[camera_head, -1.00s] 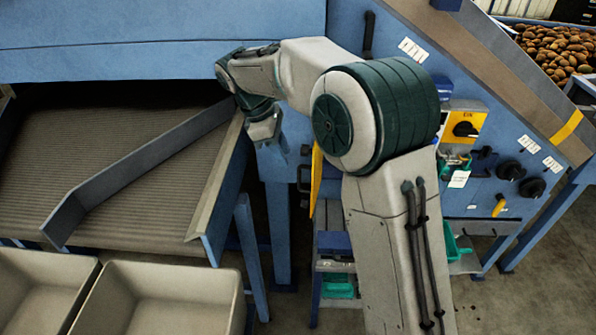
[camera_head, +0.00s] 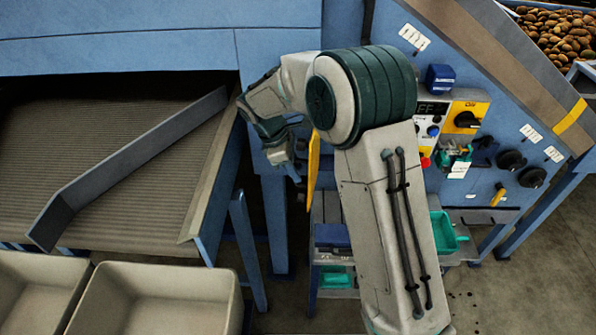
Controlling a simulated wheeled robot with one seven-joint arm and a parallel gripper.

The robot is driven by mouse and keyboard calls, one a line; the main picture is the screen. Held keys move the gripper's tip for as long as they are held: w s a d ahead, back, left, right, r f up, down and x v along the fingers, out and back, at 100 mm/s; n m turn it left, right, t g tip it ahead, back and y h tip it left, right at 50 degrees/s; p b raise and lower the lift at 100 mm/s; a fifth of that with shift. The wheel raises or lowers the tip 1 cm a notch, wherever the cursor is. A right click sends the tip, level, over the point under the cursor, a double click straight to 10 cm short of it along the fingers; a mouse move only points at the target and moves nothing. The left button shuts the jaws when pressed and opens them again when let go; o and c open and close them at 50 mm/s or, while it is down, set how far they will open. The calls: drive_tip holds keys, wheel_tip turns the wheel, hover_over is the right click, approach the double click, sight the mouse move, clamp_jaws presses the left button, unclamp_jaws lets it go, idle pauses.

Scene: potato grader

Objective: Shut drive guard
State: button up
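A yellow panel (camera_head: 313,162), which looks like the drive guard, shows nearly edge-on beside the blue machine frame. It stands out from the machine, so it looks open. My forearm hides its right side and whatever lies behind it. My gripper (camera_head: 283,160) points down just left of the yellow panel, near the blue post. A small gap seems to separate them in the picture, but I cannot tell whether they touch. The fingers are small and dark, and their opening is not clear.
A control panel with a yellow switch plate (camera_head: 467,117) and black knobs (camera_head: 511,160) is right of my arm. A sloping conveyor (camera_head: 140,140) and pale bins (camera_head: 155,310) fill the left. A small cart (camera_head: 333,237) stands below the yellow panel.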

drive_tip(key=shift+x, duration=1.1)
clamp_jaws()
drive_tip(key=shift+s, duration=0.1)
